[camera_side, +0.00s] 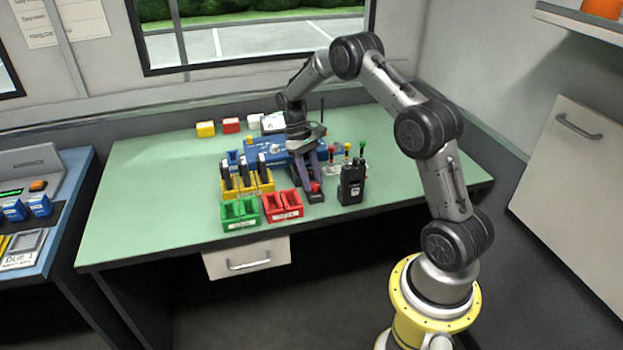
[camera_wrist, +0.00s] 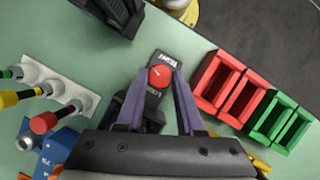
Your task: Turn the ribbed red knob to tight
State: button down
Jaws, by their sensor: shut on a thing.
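The ribbed red knob (camera_wrist: 160,75) sits on a dark base plate (camera_wrist: 172,58) with white lettering; the word at one end seems to read TIGHT. It also shows small in the side view (camera_side: 315,187), near the front of the green table. My gripper (camera_wrist: 160,78) points down at the knob, one purple finger on each side, shut on it. In the side view my gripper (camera_side: 313,182) stands over the base plate. A white pointer mark shows on the knob's top, but its exact setting is too small to read.
Red bins (camera_side: 283,206), green bins (camera_side: 240,213) and yellow bins (camera_side: 250,184) holding black radios stand left of my gripper. A black radio (camera_side: 352,184) stands close on the right. Behind are a blue case (camera_side: 265,150) and a rack of coloured-tipped items (camera_wrist: 45,90). The table's left side is clear.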

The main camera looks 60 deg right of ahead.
jog(key=shift+m, duration=0.6)
jog(key=shift+y, duration=0.3)
jog(key=c, duration=0.5)
grip_release()
jog(key=shift+c, duration=0.2)
jog(key=shift+d+r, duration=0.1)
jog(key=v, duration=1.3)
jog(key=shift+r, duration=0.4)
jog(key=shift+s, duration=0.1)
